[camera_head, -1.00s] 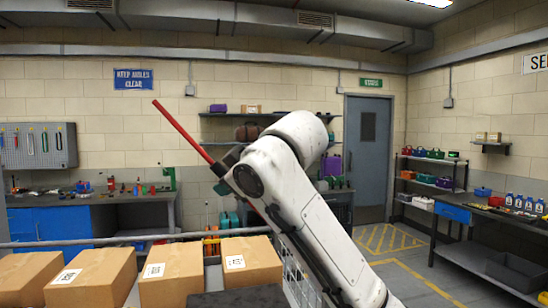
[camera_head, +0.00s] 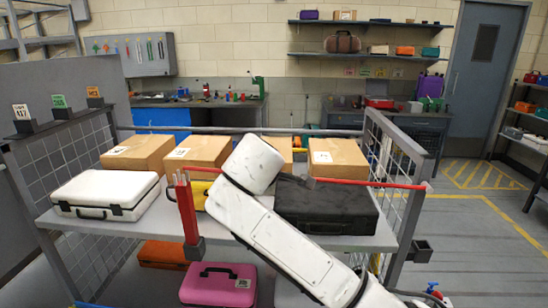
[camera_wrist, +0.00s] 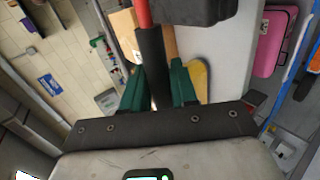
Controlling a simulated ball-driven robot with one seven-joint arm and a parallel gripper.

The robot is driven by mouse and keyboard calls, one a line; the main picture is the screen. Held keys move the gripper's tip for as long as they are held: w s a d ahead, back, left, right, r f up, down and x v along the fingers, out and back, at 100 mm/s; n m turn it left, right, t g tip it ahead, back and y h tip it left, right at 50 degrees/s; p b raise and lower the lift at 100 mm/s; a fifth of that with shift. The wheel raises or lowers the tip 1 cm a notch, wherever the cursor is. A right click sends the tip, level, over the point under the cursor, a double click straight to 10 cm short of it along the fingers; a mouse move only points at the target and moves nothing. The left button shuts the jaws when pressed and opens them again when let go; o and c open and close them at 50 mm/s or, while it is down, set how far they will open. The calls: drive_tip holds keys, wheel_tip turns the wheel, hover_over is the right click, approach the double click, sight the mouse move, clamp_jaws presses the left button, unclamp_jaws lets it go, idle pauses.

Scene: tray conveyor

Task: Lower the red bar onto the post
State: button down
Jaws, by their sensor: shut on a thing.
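The red bar (camera_head: 370,184) runs nearly level across the front of the tray table in the head view, passing behind my white arm. Its left end is at the forked top of the red post (camera_head: 188,215); I cannot tell whether it touches the fork. The wrist view shows part of the red bar (camera_wrist: 143,12) and its dark sleeve (camera_wrist: 150,58). My gripper (camera_wrist: 156,92) has its green fingers on both sides of that sleeve and is shut on the bar. In the head view my fingers are hidden behind my arm.
A white case (camera_head: 105,193), a yellow case (camera_head: 198,194) and a black case (camera_head: 327,208) lie on the table behind the bar, with several cardboard boxes (camera_head: 338,158) farther back. A pink case (camera_head: 218,287) and an orange case (camera_head: 162,254) are below. Mesh sides (camera_head: 392,160) flank the table.

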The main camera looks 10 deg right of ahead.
drive_tip(key=shift+f, duration=1.1)
drive_tip(key=c, duration=1)
unclamp_jaws()
drive_tip(key=b+v, duration=0.1)
drive_tip(key=v, duration=0.9)
drive_tip(key=shift+s+a, duration=0.25)
drive_tip(key=shift+a, duration=0.05)
drive_tip(key=shift+r, duration=0.15)
